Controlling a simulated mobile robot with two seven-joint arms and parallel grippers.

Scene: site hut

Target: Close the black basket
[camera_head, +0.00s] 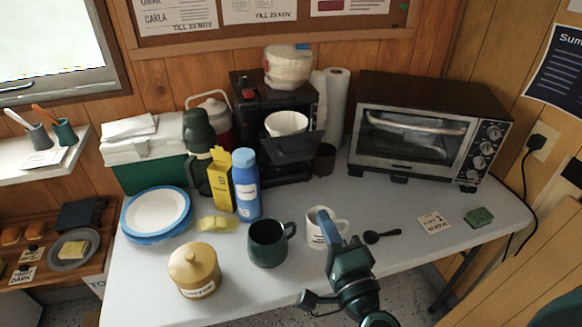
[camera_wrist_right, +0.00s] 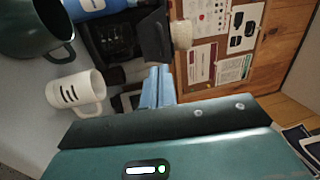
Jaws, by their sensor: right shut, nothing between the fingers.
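The black basket (camera_head: 290,150) juts out from the front of the black coffee maker (camera_head: 262,95), so it stands open. A white paper filter (camera_head: 286,123) shows at its top. In the right wrist view the basket (camera_wrist_right: 155,42) is beyond my fingers, with the filter (camera_wrist_right: 182,34) beside it. My right gripper (camera_head: 328,226) is shut and empty, in front of the basket and apart from it. It overlaps the white mug in the head view; the wrist view shows its blue fingers (camera_wrist_right: 157,88) together. My left gripper is out of view.
A white mug (camera_head: 315,240) and a dark green mug (camera_head: 267,246) stand near my right gripper. A blue bottle (camera_head: 246,185) and yellow box (camera_head: 220,182) stand left of the basket. A toaster oven (camera_head: 410,135) is at right. The table's right front is mostly clear.

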